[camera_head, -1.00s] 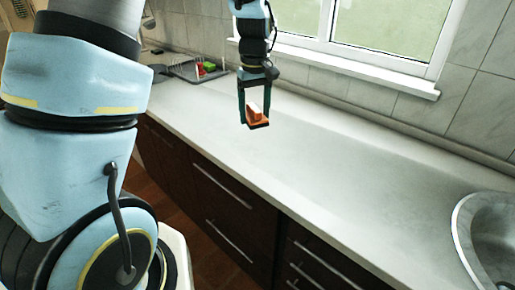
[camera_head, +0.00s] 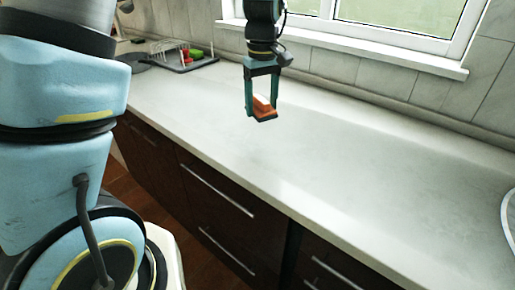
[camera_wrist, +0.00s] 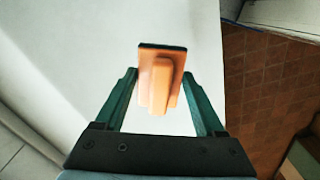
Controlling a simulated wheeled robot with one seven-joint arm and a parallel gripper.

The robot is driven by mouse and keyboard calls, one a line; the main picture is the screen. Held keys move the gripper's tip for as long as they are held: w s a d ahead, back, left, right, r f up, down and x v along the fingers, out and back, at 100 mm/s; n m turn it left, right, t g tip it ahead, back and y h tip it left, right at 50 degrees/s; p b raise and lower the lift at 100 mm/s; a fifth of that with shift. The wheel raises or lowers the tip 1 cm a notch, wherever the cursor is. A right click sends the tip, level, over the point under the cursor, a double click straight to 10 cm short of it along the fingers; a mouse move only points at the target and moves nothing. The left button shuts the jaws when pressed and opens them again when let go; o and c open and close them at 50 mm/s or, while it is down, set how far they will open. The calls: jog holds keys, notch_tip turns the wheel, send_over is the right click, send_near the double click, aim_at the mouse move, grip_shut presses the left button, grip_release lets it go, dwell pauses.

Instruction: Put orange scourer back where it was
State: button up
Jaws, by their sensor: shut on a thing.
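The orange scourer (camera_head: 264,108) is between the two fingers of my gripper (camera_head: 262,115), held above the white countertop. In the wrist view the scourer (camera_wrist: 161,75) shows its orange body with a raised ridge and a dark edge at its far end. The green fingers of my gripper (camera_wrist: 160,100) are on either side of it, shut on it. The place where the scourer was before cannot be told from these frames.
A dish rack (camera_head: 172,52) on a dark tray stands at the back left, with red and green things by it. A dark round thing (camera_head: 133,61) lies left of it. The countertop (camera_head: 330,150) is clear. A sink edge (camera_head: 509,215) shows at the right.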

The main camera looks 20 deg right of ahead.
aim_at(261, 146)
jog(key=shift+w+f, duration=0.1)
jog(key=shift+f, duration=0.5)
notch_tip(261, 146, down, 9)
jog(key=shift+f+p, duration=0.1)
jog(key=shift+p, duration=1)
jog(key=shift+f, duration=0.15)
jog(key=o, duration=1.2)
jog(key=shift+c, duration=0.2)
notch_tip(261, 146, up, 12)
jog(key=shift+r+b, duration=0.2)
jog(key=shift+b, duration=0.75)
